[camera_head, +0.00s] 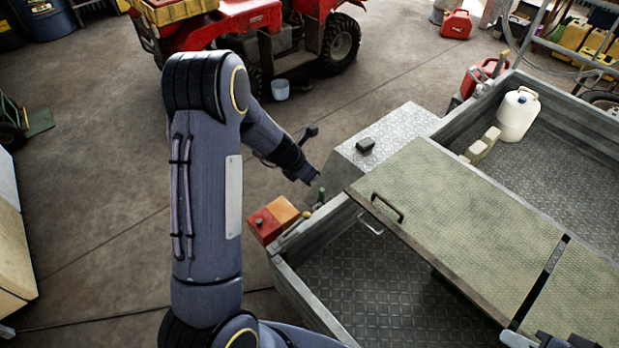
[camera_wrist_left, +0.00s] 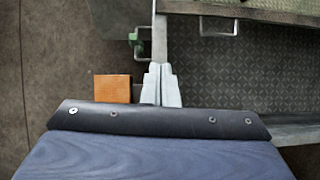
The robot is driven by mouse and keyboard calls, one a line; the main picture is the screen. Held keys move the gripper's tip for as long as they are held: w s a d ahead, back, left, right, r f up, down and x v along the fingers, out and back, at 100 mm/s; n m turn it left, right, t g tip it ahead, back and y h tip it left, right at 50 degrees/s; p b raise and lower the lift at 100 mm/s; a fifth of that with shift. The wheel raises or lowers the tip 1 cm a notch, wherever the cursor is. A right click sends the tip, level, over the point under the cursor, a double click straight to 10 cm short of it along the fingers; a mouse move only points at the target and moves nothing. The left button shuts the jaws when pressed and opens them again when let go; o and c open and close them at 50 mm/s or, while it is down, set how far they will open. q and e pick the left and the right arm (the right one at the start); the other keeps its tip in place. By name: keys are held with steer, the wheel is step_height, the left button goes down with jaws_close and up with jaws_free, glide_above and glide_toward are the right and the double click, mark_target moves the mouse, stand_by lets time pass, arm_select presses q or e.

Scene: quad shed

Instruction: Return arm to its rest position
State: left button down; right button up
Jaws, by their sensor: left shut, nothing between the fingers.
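My left arm rises from the bottom of the head view, bends at the top and reaches down to the right. Its gripper (camera_head: 312,180) is over the near left corner of the metal trailer, by the orange and red box. In the left wrist view the pale fingers (camera_wrist_left: 161,84) are together with nothing between them, over the trailer's rim beside the orange box top (camera_wrist_left: 113,88). Contact with the rim cannot be told. At the bottom right edge of the head view, a grey and dark piece, probably of my right gripper, is cut off.
The trailer (camera_head: 291,290) holds a tilted, textured panel (camera_head: 455,215) with a handle (camera_head: 387,207) and a black strap (camera_head: 545,275). A white jug (camera_head: 517,115) stands in its far part. A red quad (camera_head: 225,30) is behind. The floor at left is mostly clear.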

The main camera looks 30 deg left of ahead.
stand_by(0.4)
arm_select(q)
steer(key=s+d+r+m+h+b, duration=0.1)
steer(key=s+d+r+m, duration=0.2)
steer(key=s+r+m, duration=0.5)
steer(key=s+d+r+m+h, duration=0.25)
steer(key=s+r+m, duration=0.3)
steer(key=r, duration=0.35)
steer(key=s+d+m+y+b, duration=0.1)
steer(key=s+d+m+y, duration=0.1)
steer(key=s+m, duration=1.3)
steer(key=shift+s+r+m+y, duration=0.35)
steer(key=shift+s, duration=0.85)
